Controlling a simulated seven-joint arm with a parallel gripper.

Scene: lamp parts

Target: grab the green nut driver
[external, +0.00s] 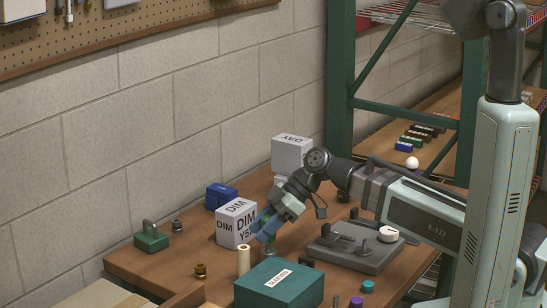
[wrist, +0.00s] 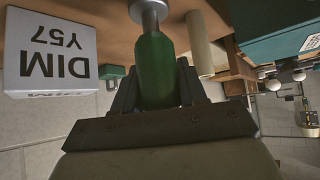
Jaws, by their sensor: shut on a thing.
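The green nut driver (wrist: 154,72) shows in the wrist view, its green handle between my gripper's fingers (wrist: 155,85). My gripper is shut on the handle. A round silver metal end (wrist: 149,9) sticks out past the handle, at the top of that view. In the external view my gripper (external: 266,232) points down at the worktop, just right of the white DIM box (external: 236,224). A small metal end shows under it, close to the wooden top. I cannot tell whether it touches the wood.
A cream cylinder (external: 244,261) stands close to my gripper. A dark green box (external: 279,284) is in front. A grey fixture (external: 356,248) with a white round part lies to the right. A blue box (external: 221,196) and white DAY box (external: 292,155) stand behind. A green block (external: 151,238) sits left.

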